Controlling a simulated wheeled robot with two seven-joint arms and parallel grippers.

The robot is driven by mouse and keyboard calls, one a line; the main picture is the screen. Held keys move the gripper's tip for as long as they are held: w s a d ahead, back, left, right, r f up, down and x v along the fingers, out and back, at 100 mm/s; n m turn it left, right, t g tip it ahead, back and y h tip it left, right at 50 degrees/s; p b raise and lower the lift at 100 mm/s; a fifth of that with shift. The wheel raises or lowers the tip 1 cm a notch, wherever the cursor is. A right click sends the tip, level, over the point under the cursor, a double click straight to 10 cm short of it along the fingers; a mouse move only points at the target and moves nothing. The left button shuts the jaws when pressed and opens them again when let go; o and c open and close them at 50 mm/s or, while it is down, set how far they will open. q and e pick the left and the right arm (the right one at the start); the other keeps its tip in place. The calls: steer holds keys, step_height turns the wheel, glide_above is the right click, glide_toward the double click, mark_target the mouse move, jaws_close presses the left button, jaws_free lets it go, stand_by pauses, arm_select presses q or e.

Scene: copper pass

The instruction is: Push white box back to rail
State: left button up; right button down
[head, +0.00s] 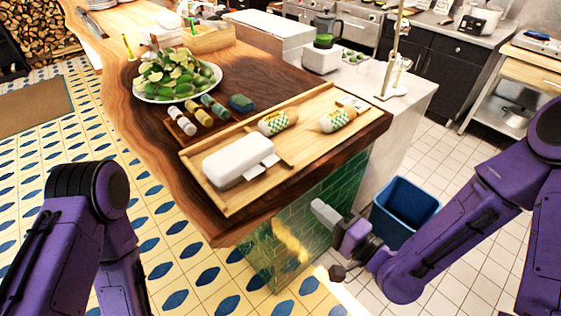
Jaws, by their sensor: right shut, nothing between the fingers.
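A white box (236,159) with rounded edges lies on a wooden tray (298,155) at the near end of the dark wooden counter. Flat white flaps stick out from its right side. A low wooden rail (222,134) runs along the tray's far side; the box sits close to it, but I cannot tell whether they touch. My right gripper (320,210) is shut and empty, in front of the green-tiled counter side, below the tray and to the right of the box. My left arm shows at the lower left, but its gripper is out of view.
Two wrapped rolls (278,121) (338,119) lie on the tray right of the box. Small jars (182,121) and a plate of limes (178,78) stand behind. A blue bin (404,208) is on the floor at right. The counter edge lies between my right gripper and the tray.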

steer(key=b, duration=0.5)
glide_toward(272, 164)
steer(key=s+d+f, duration=0.1)
steer(key=s+d, duration=0.1)
steer(key=s, duration=0.1)
steer(key=x, duration=0.3)
steer(key=b+x, duration=0.1)
steer(key=x, duration=0.2)
steer(key=r+b+x, duration=0.1)
steer(key=x, duration=0.2)
steer(key=shift+w+a, duration=0.45)
steer(key=shift+w+f, duration=0.1)
steer(key=shift+w, duration=0.05)
